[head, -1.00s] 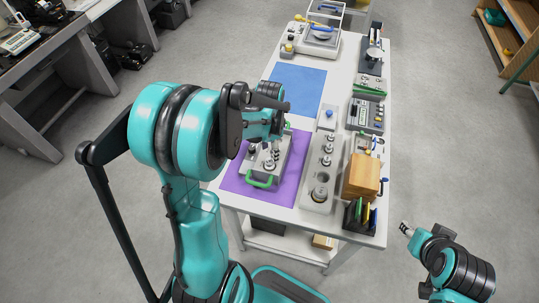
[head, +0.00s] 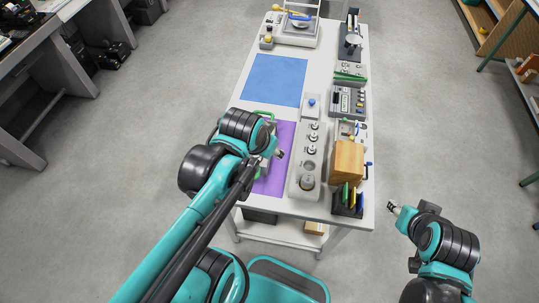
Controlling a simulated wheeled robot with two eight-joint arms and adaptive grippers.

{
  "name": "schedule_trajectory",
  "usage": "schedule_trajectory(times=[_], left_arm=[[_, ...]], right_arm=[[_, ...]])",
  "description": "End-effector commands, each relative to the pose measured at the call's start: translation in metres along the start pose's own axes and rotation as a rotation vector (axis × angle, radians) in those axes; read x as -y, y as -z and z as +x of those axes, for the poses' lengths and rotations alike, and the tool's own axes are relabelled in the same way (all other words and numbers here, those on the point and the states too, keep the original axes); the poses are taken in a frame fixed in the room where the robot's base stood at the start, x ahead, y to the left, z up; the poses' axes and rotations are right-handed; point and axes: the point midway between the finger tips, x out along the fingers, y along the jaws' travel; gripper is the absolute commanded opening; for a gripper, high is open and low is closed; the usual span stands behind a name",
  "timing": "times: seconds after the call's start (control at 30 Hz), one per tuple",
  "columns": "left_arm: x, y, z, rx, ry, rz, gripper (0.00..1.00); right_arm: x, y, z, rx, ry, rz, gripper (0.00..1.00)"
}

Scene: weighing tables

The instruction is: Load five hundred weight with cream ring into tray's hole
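A grey tray with green handles (head: 265,114) lies on the purple mat (head: 283,136). My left arm hides most of it. A light weight rack (head: 296,188) beside the mat holds several metal weights in a row, with a large one (head: 307,182) at the near end. Ring colours are too small to read, so I cannot tell which weight has the cream ring. My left gripper (head: 280,154) is between the tray and the rack, apart from the rack's weights. Its fingers are too small to judge. My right gripper (head: 392,207) hangs off the table's right edge, away from the weights.
A wooden block (head: 347,161) and a dark holder with coloured items (head: 347,201) stand right of the rack. A small plate with a blue knob (head: 311,104) is behind the rack. The blue mat (head: 275,79) is clear. Boxed weights and balances line the far and right sides.

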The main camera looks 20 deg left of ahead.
Motion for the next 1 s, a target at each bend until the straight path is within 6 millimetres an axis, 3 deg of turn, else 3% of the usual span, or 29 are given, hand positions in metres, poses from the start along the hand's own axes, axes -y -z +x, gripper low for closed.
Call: schedule_trajectory(times=[0.2,0.6,1.0], left_arm=[[-0.018,-0.017,-0.010,-0.120,-0.012,-0.110,0.48],[-0.021,-0.020,-0.010,-0.139,-0.016,-0.131,0.48],[-0.026,-0.049,0.047,-0.138,-0.015,-0.130,0.48]], right_arm=[[0.000,0.000,0.000,0.000,0.000,0.000,0.40],[0.000,-0.001,0.001,0.000,0.000,0.000,0.40],[0.000,-0.038,0.053,0.000,0.000,0.000,0.40]])
